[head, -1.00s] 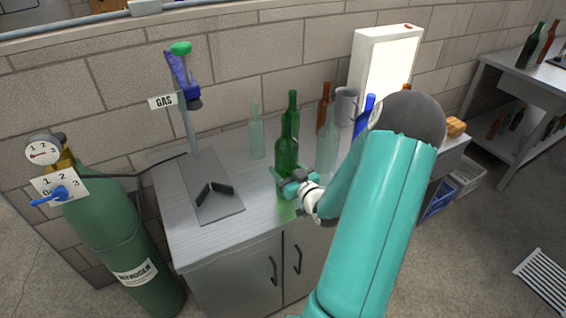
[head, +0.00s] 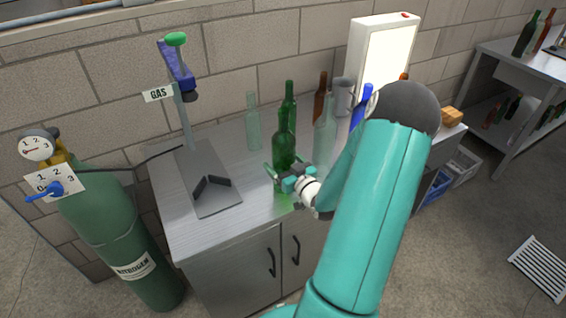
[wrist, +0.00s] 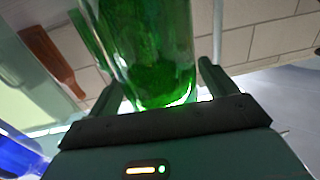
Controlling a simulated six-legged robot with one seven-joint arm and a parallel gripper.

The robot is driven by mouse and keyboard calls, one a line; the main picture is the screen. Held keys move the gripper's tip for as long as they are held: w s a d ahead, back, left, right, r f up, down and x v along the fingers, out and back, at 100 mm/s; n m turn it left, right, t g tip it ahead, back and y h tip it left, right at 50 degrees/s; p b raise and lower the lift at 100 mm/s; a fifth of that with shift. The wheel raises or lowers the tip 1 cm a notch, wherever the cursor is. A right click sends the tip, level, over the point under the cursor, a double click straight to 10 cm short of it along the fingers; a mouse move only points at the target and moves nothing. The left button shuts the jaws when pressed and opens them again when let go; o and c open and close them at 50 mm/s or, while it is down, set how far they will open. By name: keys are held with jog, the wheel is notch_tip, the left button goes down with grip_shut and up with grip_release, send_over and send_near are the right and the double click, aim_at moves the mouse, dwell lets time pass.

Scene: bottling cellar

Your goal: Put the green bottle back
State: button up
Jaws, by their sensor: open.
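A dark green bottle (head: 284,147) stands upright near the front edge of the metal bench (head: 245,215). My gripper (head: 284,172) is low at this bottle, with its fingers open on either side of it. In the wrist view the green bottle (wrist: 150,50) is between the two spread fingers (wrist: 160,85), and a gap shows beside the right finger. The gripper hides part of the bottle's base in the head view. A second green bottle (head: 289,92) stands just behind the first.
Near the bottle stand a pale clear-green bottle (head: 252,120), another pale bottle (head: 325,135), a brown bottle (head: 320,88), a blue bottle (head: 361,104) and a grey mug (head: 343,95). A gas stand (head: 207,190) is on the left. A lit panel (head: 384,55) stands behind.

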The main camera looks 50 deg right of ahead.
jog(key=shift+r, duration=0.2)
jog(key=v, duration=1.2)
jog(key=shift+w, duration=0.1)
